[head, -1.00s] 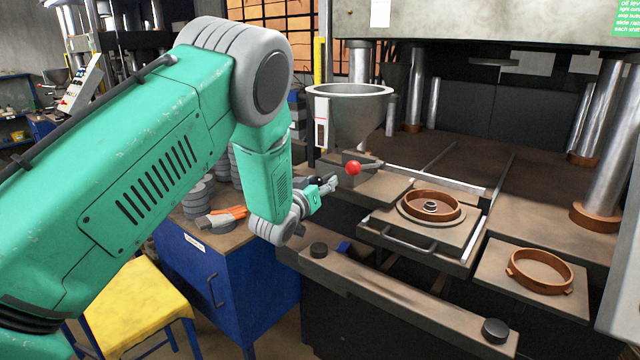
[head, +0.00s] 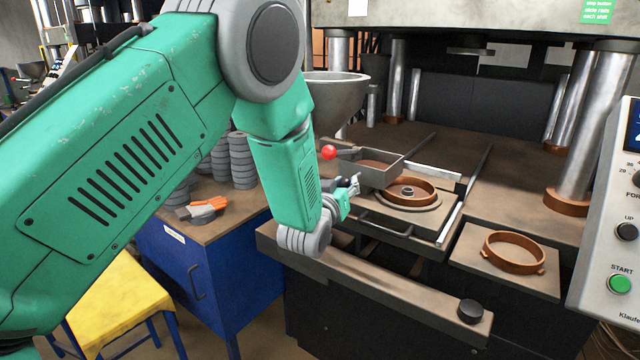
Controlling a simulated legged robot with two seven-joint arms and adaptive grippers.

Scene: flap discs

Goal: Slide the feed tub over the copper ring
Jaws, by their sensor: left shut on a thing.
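The feed tub (head: 385,174) is a shallow grey open box with brown material inside. It stands between the hopper and the copper ring (head: 428,198), which sits around a small hub on the press plate. In the picture the tub's right end overlaps the ring's back left edge; most of the ring and its hub still show. My left gripper (head: 353,184) is shut on the tub at its near left side; the exact grip is small and hard to see. My right gripper is not in view.
A grey hopper (head: 335,98) stands behind the tub. A red knob (head: 329,152) is left of the tub. A second copper-coloured ring (head: 515,265) lies on a plate at right. Metal rails flank the press plate. A blue cabinet (head: 215,275) with grey discs stands at left.

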